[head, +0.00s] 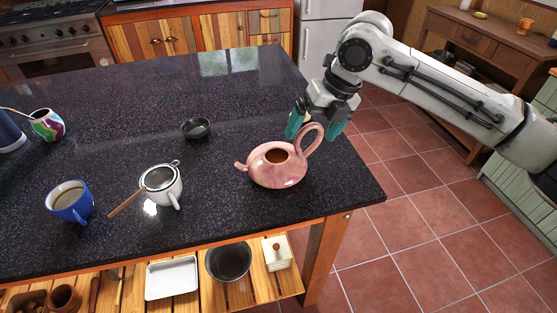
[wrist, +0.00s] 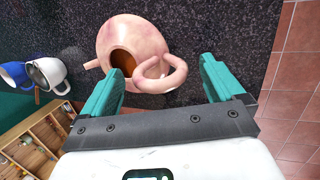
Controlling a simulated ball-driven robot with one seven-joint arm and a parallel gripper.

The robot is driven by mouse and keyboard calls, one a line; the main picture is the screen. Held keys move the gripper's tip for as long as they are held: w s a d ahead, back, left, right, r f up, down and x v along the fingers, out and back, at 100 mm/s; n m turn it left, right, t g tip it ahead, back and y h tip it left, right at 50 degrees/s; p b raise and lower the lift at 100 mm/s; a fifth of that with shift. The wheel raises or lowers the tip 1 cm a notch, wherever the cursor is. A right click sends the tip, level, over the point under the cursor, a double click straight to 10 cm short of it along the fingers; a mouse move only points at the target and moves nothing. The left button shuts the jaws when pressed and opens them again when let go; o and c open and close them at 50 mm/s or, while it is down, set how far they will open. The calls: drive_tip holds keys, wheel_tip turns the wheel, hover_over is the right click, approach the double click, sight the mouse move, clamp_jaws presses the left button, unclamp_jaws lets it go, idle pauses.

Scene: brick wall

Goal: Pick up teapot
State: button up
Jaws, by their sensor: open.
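A pink, marbled teapot (head: 277,170) stands upright and lidless near the right end of the dark counter. Its spout points left and its large loop handle (head: 312,140) rises on the right. My gripper (head: 318,125) is open beside and above the handle, with its teal fingers on either side of the loop in the head view. In the wrist view the teapot (wrist: 130,42) lies ahead of the open fingers, and its handle (wrist: 165,75) reaches toward the gap between the fingertips (wrist: 160,72). I cannot tell whether a finger touches the handle.
A white cup with a strainer (head: 162,183), a blue mug (head: 70,202) and a small black bowl (head: 196,128) stand left of the teapot. A colourful cup (head: 47,124) is farther left. The counter (head: 130,95) is clear behind. Its right edge is close to the teapot.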

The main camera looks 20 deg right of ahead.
sight(279, 151)
drive_tip(key=shift+x, duration=1.65)
drive_tip(key=shift+d, duration=0.1)
clamp_jaws()
